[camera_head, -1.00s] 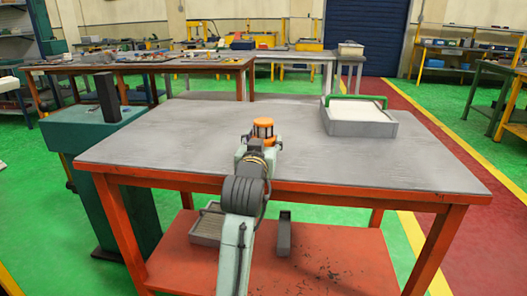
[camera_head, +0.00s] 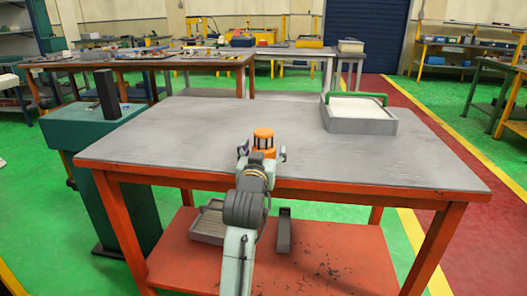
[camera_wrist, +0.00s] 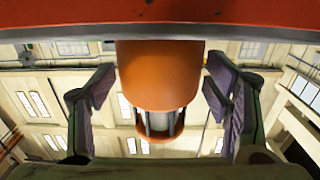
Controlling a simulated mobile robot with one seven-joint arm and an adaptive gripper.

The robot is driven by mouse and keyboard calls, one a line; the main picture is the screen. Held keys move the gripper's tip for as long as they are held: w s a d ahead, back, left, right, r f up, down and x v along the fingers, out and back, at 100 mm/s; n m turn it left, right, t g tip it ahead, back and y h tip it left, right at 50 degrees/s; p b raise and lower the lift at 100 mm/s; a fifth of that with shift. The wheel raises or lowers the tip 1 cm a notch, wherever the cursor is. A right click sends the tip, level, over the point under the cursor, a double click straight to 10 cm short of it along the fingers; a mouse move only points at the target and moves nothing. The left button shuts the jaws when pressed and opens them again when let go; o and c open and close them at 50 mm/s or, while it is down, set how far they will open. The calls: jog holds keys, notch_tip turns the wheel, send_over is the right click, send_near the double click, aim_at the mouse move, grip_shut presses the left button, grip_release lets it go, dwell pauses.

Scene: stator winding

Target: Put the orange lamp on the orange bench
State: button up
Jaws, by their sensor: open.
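The orange lamp (camera_head: 264,140) has an orange cap and dark bars around a lighter core. It appears upright at the near edge of the orange bench (camera_head: 330,150), which has a grey top and orange frame. My gripper (camera_head: 263,151) is open, with a finger on either side of the lamp. In the wrist view, the lamp (camera_wrist: 160,80) sits between the spread fingers with visible gaps on both sides. Its wide orange end meets the bench edge (camera_wrist: 160,18) in that picture. My arm hides the lamp's lower part in the head view.
A grey tray with a green handle (camera_head: 358,118) stands at the bench's right rear. The rest of the top is clear. A green pedestal (camera_head: 105,130) stands close on the left. The lower shelf (camera_head: 325,255) holds a tray and a dark block.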

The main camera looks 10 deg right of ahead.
jog(key=shift+r, duration=0.15)
jog(key=b+v, duration=0.1)
jog(key=v, duration=1.1)
